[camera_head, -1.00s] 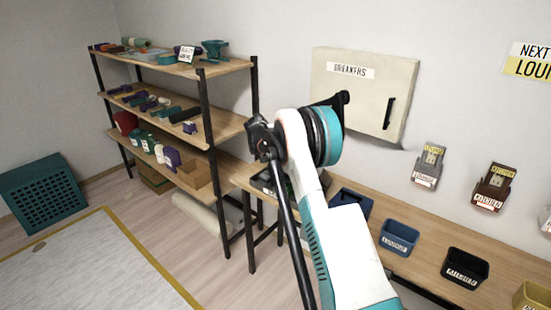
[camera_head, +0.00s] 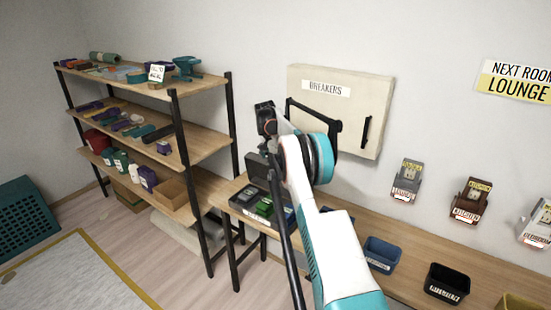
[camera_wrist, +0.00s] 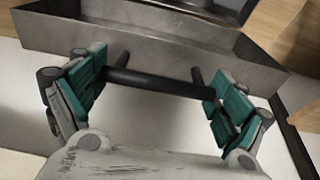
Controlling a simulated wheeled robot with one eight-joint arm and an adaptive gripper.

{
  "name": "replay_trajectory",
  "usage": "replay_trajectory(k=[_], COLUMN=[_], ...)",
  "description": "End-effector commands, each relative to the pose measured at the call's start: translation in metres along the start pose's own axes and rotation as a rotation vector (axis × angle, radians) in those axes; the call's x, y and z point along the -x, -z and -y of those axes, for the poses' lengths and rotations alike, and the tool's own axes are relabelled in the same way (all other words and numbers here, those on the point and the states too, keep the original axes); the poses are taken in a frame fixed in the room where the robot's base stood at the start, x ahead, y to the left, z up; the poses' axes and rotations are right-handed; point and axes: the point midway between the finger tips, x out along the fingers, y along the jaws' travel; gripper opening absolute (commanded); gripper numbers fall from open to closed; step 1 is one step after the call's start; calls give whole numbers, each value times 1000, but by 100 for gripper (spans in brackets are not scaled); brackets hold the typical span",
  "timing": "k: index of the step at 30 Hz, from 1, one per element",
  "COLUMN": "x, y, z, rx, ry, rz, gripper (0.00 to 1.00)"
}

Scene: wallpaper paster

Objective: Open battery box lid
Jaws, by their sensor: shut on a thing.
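In the wrist view, a black bar handle (camera_wrist: 160,83) stands on two short posts on a grey metal panel (camera_wrist: 215,52). I take this for the battery box lid. My gripper (camera_wrist: 158,92) has its teal-padded fingers at the two ends of the bar, shut on it. A second metal edge and a shadowed recess (camera_wrist: 195,8) lie beyond the panel. In the head view, a dark box (camera_head: 256,168) stands on the bench, partly behind my arm. I cannot tell how far the lid is raised. My fingers are not clear in the head view.
On the bench (camera_head: 352,225) are a dark tray (camera_head: 238,202) with a green item (camera_head: 264,207), a blue bin (camera_head: 381,253) and a black bin (camera_head: 446,284). A breakers panel (camera_head: 365,85) hangs behind my arm. A loaded shelf (camera_head: 205,85) stands left.

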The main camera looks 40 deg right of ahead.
Motion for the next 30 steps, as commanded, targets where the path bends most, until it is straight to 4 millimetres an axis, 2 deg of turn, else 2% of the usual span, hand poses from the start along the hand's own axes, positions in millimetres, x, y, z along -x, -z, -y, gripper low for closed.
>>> replay_trajectory(k=[10,11,12,25,30], x=[0,0,0,1,17], y=[2,2,1,1,1], z=[0,0,0,0,0], rx=[-1,-1,-1,-1,0], ry=[1,1,1,0,0], rz=[-4,-5,-4,-2,-2], gripper=[48,93,100,100,100])
